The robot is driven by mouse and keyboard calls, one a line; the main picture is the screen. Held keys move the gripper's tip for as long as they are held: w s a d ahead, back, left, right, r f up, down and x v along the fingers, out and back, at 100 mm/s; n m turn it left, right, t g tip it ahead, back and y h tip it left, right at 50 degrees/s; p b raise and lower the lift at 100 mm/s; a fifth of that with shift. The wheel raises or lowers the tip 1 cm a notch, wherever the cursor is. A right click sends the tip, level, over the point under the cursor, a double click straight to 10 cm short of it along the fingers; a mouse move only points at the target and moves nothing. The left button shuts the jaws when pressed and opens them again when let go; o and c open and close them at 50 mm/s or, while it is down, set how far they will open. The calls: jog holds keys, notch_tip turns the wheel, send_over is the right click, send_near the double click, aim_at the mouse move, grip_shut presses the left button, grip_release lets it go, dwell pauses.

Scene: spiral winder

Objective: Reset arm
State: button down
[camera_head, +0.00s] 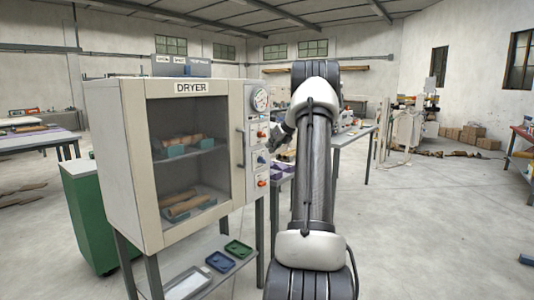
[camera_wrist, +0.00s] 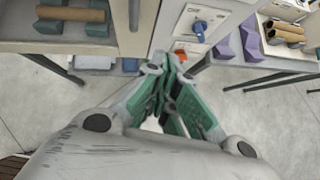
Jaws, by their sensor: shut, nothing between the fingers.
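My arm stands in the middle of the head view, in front of and to the right of the dryer (camera_head: 127,165). My gripper (camera_head: 278,140) is partly hidden behind the arm, close to the dryer's control panel (camera_head: 260,150). In the wrist view my gripper (camera_wrist: 172,62) is shut and empty, its green-padded fingers together. A blue knob (camera_wrist: 198,28) and an orange switch (camera_wrist: 181,55) on the panel lie just beyond the fingertips. I cannot tell whether the fingers touch the panel.
The dryer door is closed, with tubes on its two shelves behind the glass. A blue tray (camera_head: 220,262) and a green tray (camera_head: 238,249) lie on the shelf below. A green cabinet (camera_head: 90,220) stands at left.

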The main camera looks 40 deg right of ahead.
jog(key=shift+v, duration=1.25)
jog(key=shift+d, duration=0.15)
